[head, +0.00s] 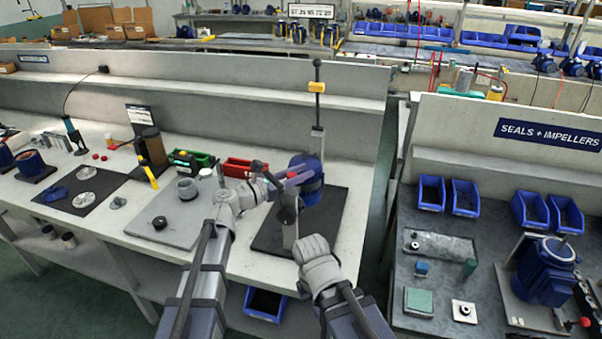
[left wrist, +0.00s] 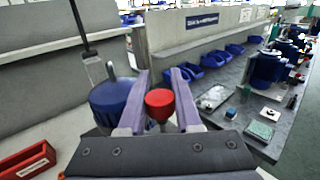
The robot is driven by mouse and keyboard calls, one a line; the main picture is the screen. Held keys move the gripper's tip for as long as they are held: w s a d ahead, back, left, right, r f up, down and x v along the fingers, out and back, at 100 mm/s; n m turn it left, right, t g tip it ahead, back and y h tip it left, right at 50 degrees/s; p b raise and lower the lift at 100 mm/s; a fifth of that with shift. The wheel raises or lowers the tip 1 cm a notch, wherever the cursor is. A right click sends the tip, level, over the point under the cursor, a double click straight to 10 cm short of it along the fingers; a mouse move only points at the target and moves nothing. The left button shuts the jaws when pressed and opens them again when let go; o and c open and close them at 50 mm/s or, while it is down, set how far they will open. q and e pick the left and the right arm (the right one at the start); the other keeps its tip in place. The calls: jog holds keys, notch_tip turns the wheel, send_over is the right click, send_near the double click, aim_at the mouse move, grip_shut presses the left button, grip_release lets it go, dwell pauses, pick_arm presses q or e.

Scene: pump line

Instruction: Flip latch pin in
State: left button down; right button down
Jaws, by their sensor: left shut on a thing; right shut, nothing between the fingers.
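The pump (head: 309,190) is a blue rounded body on a dark mat beside a tall post. It also shows in the left wrist view (left wrist: 112,103), left of the fingers. My left gripper (head: 300,177) is beside the pump's upper part, its purple fingers shut on a red knob (left wrist: 160,104), which looks like the end of the latch pin. The fingers lie on both sides of the knob in the left wrist view.
A dark post with a yellow collar (head: 317,87) rises behind the pump. Red (head: 240,167) and green (head: 200,158) bins stand to the left, beside a grey plate (head: 166,222). A gap separates this bench from the seals bench with several blue bins (head: 465,197).

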pick_arm(q)
jog(key=shift+s+f+b, duration=0.1)
jog(key=shift+f+b, duration=0.6)
jog(key=shift+f, duration=0.15)
jog(key=c, duration=0.6)
grip_release()
jog(key=v, duration=0.7)
jog(key=shift+a, duration=0.3)
jog(key=shift+s+f, duration=0.1)
jog(key=shift+s, duration=0.05)
